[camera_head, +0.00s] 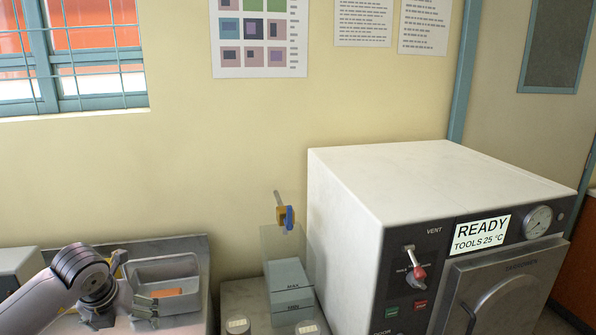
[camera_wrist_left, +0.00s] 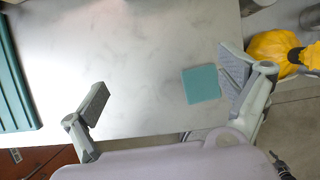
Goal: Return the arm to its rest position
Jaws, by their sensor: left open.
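My left arm comes in at the lower left of the head view. Its gripper (camera_head: 158,303) is in front of a grey metal basin (camera_head: 150,268), overlapping it in the picture. In the left wrist view the two fingers of the gripper (camera_wrist_left: 165,72) stand wide apart. Nothing is held between them. A pale marbled surface (camera_wrist_left: 150,35) lies beyond the fingers, with a flat teal square (camera_wrist_left: 201,86) on it near the right finger. My right gripper is in neither view.
A white machine (camera_head: 400,180) reading "READY TOOLS 25 °C" fills the right of the head view. An orange piece (camera_head: 170,292) shows in the basin. The wrist view shows a yellow object (camera_wrist_left: 268,46) beside the right finger.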

